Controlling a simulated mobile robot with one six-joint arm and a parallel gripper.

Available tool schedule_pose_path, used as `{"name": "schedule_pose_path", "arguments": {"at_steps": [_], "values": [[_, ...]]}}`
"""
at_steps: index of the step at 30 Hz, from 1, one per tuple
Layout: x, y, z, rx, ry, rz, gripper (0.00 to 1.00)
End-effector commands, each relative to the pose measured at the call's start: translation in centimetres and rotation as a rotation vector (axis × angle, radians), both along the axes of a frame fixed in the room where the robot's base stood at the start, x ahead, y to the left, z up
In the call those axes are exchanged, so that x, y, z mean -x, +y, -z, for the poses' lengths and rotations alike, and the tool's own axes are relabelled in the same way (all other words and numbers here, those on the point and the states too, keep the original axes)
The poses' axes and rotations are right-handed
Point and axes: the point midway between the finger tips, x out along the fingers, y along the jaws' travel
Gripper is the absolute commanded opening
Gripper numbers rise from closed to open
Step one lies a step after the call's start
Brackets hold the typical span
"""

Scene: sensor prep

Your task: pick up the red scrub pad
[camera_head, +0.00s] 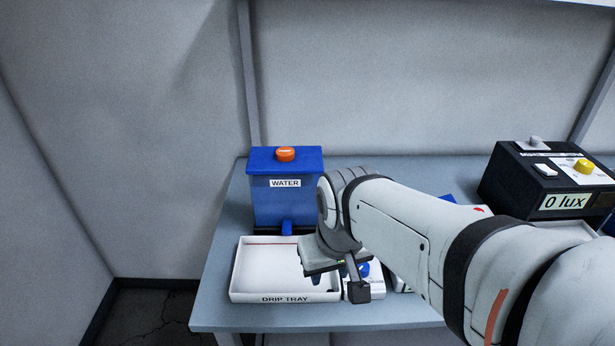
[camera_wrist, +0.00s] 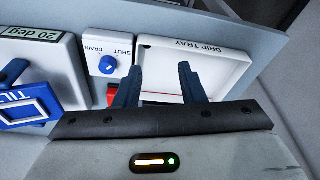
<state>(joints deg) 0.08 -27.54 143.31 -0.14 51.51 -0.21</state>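A small red patch (camera_wrist: 113,93), which looks like part of the red scrub pad, shows in the wrist view just left of my gripper's left finger, between the drain box and the drip tray. The rest of it is hidden behind the finger and gripper body. I cannot make out the pad in the head view, where my arm covers that area. My gripper (camera_wrist: 159,67) is open, its two fingers apart with nothing held between them. In the head view my gripper (camera_head: 340,272) hangs over the right side of the white drip tray (camera_head: 238,287).
A blue water tank (camera_head: 286,205) with an orange cap stands behind the tray. A white drain box with a blue knob (camera_wrist: 107,65) sits beside the tray. A white tilt unit (camera_wrist: 62,72) is further left in the wrist view. A black lux box (camera_head: 530,185) stands right.

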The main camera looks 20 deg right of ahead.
Motion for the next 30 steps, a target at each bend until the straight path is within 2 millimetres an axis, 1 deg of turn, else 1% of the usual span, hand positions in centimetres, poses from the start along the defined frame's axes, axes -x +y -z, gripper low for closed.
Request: {"name": "schedule_pose_path", "arguments": {"at_steps": [2, 5, 7, 8, 10, 13, 15, 18, 21, 25, 30], "values": [[0.0, 0.0, 0.0, 0.000, 0.000, 0.000, 0.36], [-0.2, -0.1, 0.1, 0.000, -0.001, 0.004, 0.44], [-1.2, -0.5, 0.4, 0.000, -0.008, 0.019, 0.49], [-1.9, -0.9, 0.7, -0.001, -0.014, 0.031, 0.52], [-4.0, -1.8, 1.3, -0.001, -0.031, 0.056, 0.58], [-7.8, -4.3, 2.6, -0.001, -0.066, 0.121, 0.65], [-10.2, -6.4, 3.6, 0.003, -0.093, 0.164, 0.65], [-13.1, -9.2, 4.8, 0.009, -0.127, 0.218, 0.65], [-15.0, -11.4, 5.7, 0.015, -0.151, 0.255, 0.65], [-16.2, -12.8, 6.5, 0.020, -0.167, 0.277, 0.65], [-17.0, -13.2, 8.2, 0.021, -0.168, 0.278, 0.65]]}}
